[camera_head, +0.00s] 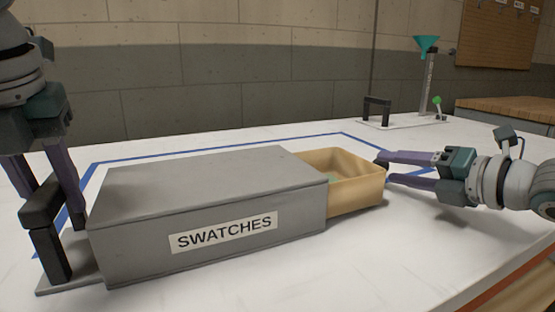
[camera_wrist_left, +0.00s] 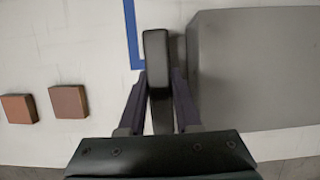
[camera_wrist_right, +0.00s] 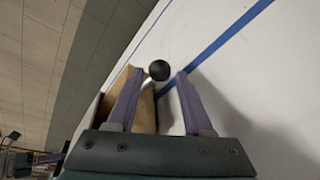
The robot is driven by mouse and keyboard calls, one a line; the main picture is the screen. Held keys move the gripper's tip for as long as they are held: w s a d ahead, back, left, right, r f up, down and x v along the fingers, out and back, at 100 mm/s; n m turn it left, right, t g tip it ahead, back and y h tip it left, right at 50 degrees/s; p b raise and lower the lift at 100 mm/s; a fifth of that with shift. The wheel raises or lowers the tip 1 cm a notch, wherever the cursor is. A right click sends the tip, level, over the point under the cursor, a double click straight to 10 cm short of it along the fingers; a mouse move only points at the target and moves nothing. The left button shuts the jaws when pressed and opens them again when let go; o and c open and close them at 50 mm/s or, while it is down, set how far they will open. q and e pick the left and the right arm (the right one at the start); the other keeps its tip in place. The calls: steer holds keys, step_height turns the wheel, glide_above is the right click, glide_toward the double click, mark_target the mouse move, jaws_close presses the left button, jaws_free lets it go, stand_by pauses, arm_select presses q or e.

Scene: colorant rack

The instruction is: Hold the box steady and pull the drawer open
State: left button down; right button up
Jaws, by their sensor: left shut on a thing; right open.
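The grey box (camera_head: 210,182) labelled SWATCHES lies on the white table. A tan drawer (camera_head: 357,200) sticks partway out of its right end, with a bit of green inside. My left gripper (camera_head: 52,205) is shut on the black upright handle (camera_wrist_left: 157,50) on the base plate at the box's left end. My right gripper (camera_head: 386,168) is open at the drawer's outer end. In the right wrist view, a round black knob (camera_wrist_right: 159,70) shows between its fingertips, with part of the tan drawer (camera_wrist_right: 146,115) beside it. I cannot tell if the fingers touch the knob.
Blue tape (camera_head: 215,150) outlines an area around the box. Two brown blocks (camera_wrist_left: 68,102) lie left of the handle in the left wrist view. A stand with a teal funnel (camera_head: 426,44) and a small black handle (camera_head: 377,110) are at the back right. The table's front right is clear.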

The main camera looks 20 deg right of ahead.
mark_target(388, 166)
steer(key=shift+x, duration=1.95)
steer(key=shift+c, duration=0.3)
jaws_close()
